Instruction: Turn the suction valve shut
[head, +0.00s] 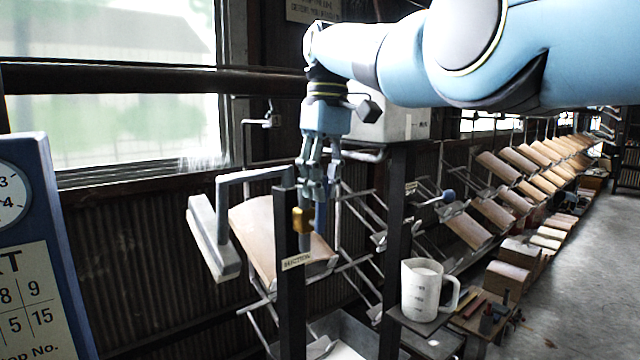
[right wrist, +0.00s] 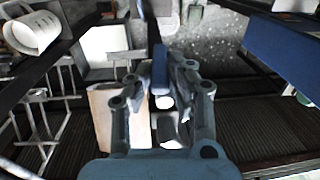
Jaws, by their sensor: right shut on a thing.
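The suction valve shows in the head view as a small brass-yellow body (head: 303,221) on a grey pipe, beside a dark post. A small label plate (head: 297,261) sits below it; its lettering is hard to read. A blue lever handle (head: 320,216) hangs down just right of the brass body. My right gripper (head: 317,190) points down from above and is shut on this handle. In the right wrist view, the blue handle (right wrist: 160,68) lies between the fingers of the gripper (right wrist: 162,82). The fingers hide part of the valve. My left gripper is not in view.
A white measuring jug (head: 423,290) stands on a small shelf right of the posts. A grey pipe (head: 250,176) bends close left of the gripper. A blue-framed board (head: 50,230) stands at the far left. Racks of wooden boards (head: 475,228) run back along the wall. The floor at right is clear.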

